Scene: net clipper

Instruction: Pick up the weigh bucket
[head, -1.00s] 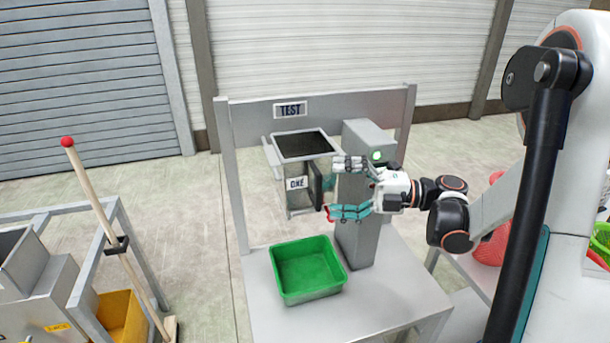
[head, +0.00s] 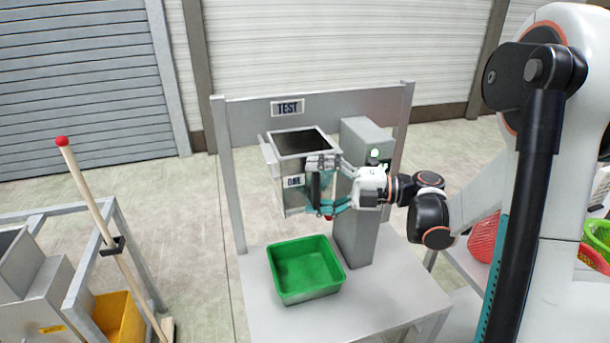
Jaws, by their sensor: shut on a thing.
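The weigh bucket (head: 286,170) is a grey metal box with an open dark top and a label on its front. It is at the test stand, left of the grey column and above the table. A dark upright handle (head: 315,188) is on its near right side. My gripper (head: 322,182) is at this handle with its fingers closed around it. The fingers hide part of the handle and the bucket's right face. I cannot tell whether the bucket still rests on its mount.
A green bin (head: 305,270) stands on the metal table (head: 385,300) below the bucket. The grey column (head: 358,225) with a green light is just right of the bucket. A frame with a "TEST" sign (head: 287,107) is behind. A red-tipped wooden pole (head: 90,200) leans at left.

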